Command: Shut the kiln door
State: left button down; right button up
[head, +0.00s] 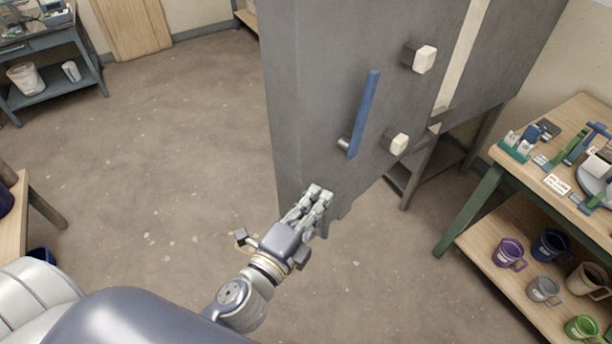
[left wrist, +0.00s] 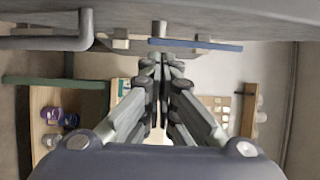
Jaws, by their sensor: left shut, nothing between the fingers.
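The kiln door (head: 330,90) is a thick grey slab in the middle of the head view, with a long blue handle (head: 365,112) and two pale blocks on dark mounts. It stands partly open; a cream strip (head: 463,55) shows between it and the grey kiln body (head: 520,50). My left gripper (head: 321,193) is shut and empty, by the door's lower edge, below and left of the handle. Contact with the door is unclear. In the left wrist view, the shut fingertips (left wrist: 165,58) sit below the blue handle (left wrist: 200,45) in the picture. My right gripper is out of view.
A wooden bench (head: 575,120) at the right holds tools, with a purple mug (head: 509,253) and several others on its lower shelf. The kiln stand has dark legs (head: 420,175). A blue-grey cart (head: 60,45) stands far left. The floor (head: 160,150) left of the door is clear.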

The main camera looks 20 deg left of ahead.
aim_at(305, 184)
pick_arm(q)
jog(key=shift+w+a+p, duration=0.7)
jog(key=shift+w+a, duration=0.95)
jog(key=shift+a, duration=0.05)
